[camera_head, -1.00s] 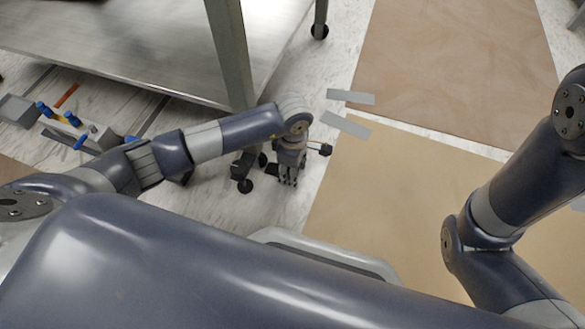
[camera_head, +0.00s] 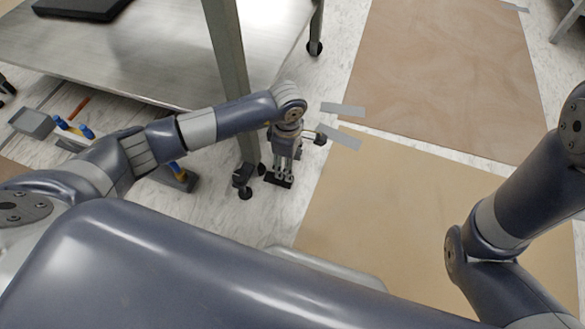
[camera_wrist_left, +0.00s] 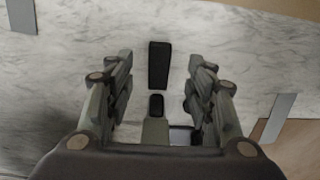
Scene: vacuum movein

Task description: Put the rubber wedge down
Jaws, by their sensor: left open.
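The rubber wedge (camera_head: 278,180) is a small black piece on the pale marbled floor, beside the table leg. In the left wrist view a long black piece, which looks like the wedge (camera_wrist_left: 159,65), lies between the two fingers with a gap on either side. My left gripper (camera_head: 284,171) points down just over it and is open. In the wrist view the open fingers (camera_wrist_left: 160,72) hold nothing. A smaller black piece below the wedge there is unclear. My right arm shows at the right, but its gripper is out of view.
A metal table (camera_head: 130,55) with a leg and black casters (camera_head: 245,182) stands close left of my left gripper. Brown sheets (camera_head: 400,195) with grey tape strips (camera_head: 343,109) cover the floor to the right. Blue-handled things (camera_head: 85,131) lie at the left.

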